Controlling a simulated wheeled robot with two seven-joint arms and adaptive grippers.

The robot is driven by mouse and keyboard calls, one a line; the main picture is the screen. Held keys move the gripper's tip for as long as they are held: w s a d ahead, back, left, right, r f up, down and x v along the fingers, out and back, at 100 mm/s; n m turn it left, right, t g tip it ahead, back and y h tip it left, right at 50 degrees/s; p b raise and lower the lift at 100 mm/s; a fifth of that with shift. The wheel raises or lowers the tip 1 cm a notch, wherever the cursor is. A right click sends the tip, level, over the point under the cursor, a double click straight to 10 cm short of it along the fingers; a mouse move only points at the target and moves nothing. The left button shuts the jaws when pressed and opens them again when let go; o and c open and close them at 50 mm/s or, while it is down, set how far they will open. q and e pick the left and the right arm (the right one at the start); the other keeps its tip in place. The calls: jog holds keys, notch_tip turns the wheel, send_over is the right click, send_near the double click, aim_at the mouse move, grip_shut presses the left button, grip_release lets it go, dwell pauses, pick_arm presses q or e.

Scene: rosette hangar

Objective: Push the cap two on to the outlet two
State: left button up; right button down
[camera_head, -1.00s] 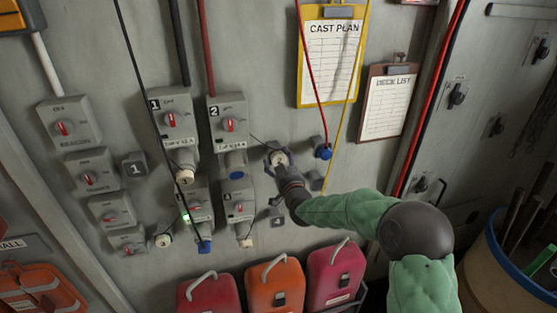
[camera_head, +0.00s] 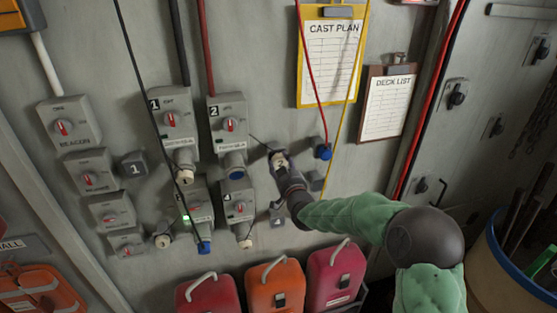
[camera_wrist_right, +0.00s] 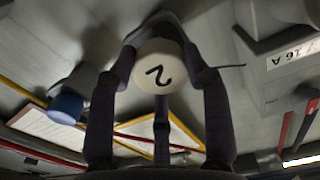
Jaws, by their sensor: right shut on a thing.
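Cap two (camera_wrist_right: 158,66) is a round white cap marked 2, between the fingers of my right gripper (camera_wrist_right: 160,85) in the right wrist view. In the head view my right gripper (camera_head: 281,164) is shut on it, close to the wall. The cap (camera_head: 279,158) is partly covered by the fingers, and a thin dark cord runs from it toward box two. Outlet two (camera_head: 234,161) is the blue-ringed socket under the grey box marked 2 (camera_head: 228,121), left of the gripper. I cannot tell whether the cap touches the grey block behind it. My left gripper is not in view.
Outlet one's box (camera_head: 173,119) and more switch boxes (camera_head: 238,202) are to the left and below. Red and orange cases (camera_head: 275,285) line the bottom.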

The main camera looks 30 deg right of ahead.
aim_at(281, 164)
jog(key=shift+b+v, duration=0.65)
jog(key=shift+v, duration=1.6)
jog(key=shift+f, duration=0.1)
